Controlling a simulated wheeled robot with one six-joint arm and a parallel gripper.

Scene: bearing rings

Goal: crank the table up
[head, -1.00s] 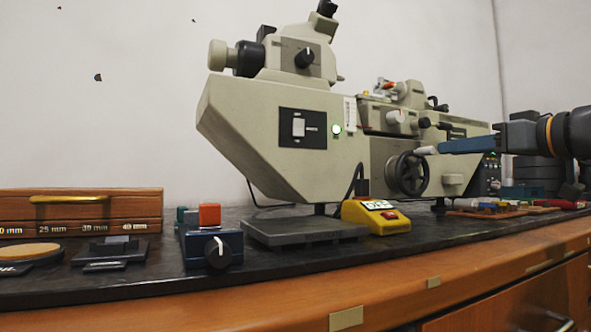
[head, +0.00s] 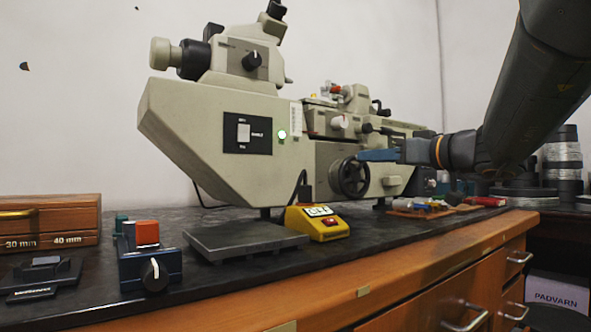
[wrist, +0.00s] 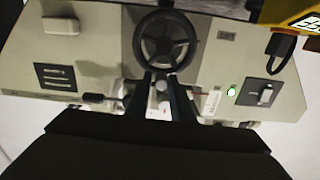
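The black handwheel (head: 352,178) is on the front of the beige measuring machine (head: 205,130). It also shows in the wrist view (wrist: 166,40), upper middle. My gripper (head: 362,155) comes in from the right, its blue fingers over the upper part of the wheel. In the wrist view my two dark fingers (wrist: 161,78) stand apart, with their tips at the lower rim of the wheel. A small pale knob (wrist: 161,86) shows in the gap between them; I cannot make out contact. The wheel's pale crank handle is hidden behind the fingers in the head view.
A yellow box with a display (head: 318,222) stands left of and below the wheel. A grey plate (head: 245,240) and a blue box with a knob (head: 148,262) are further left. Small tools (head: 425,207) lie to the right. The bench's front strip is clear.

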